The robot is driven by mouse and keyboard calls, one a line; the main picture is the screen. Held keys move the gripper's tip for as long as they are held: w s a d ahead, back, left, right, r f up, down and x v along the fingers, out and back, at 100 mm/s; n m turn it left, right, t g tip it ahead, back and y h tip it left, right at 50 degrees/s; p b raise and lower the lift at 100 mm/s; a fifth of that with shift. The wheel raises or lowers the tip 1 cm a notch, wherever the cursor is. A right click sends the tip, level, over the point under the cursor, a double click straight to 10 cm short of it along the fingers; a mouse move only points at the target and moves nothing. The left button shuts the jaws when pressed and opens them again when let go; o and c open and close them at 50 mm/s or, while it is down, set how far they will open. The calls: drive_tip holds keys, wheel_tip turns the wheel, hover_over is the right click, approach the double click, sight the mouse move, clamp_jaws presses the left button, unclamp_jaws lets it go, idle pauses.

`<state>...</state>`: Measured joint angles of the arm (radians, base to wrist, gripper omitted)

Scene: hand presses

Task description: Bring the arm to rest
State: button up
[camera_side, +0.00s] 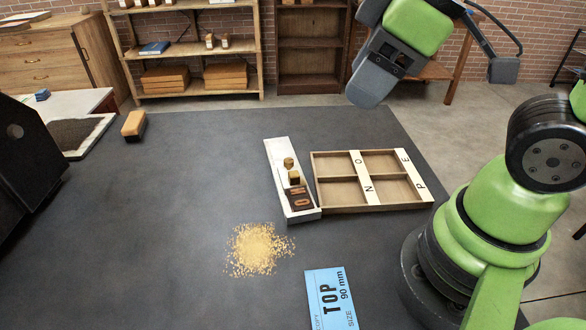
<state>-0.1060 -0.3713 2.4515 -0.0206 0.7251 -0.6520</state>
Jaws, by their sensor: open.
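My gripper (366,92) is at the top right, raised over the far right edge of the dark table (190,210). Its grey jaws point down and left and are open. Nothing shows between them. It is apart from everything on the table. My green arm stands at the right side.
A wooden divided case (345,208) with lettered strips lies mid-table. A pale narrow tray (277,160) holding several small blocks is beside it. A heap of yellow grains (258,249), a blue card (331,300), and a brush-like block (133,126) also lie there. A dark machine (25,160) stands left.

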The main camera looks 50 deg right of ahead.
drive_tip(key=s+r+m, duration=0.1)
drive_tip(key=m, duration=0.2)
drive_tip(key=s+r+m+t, duration=0.1)
drive_tip(key=s+m, duration=0.1)
drive_tip(key=m, duration=0.1)
drive_tip(key=s+d+r+m+t, duration=0.1)
drive_tip(key=r+m, duration=0.1)
drive_tip(key=m, duration=0.1)
drive_tip(key=shift+s, duration=0.15)
drive_tip(key=shift+c, duration=0.2)
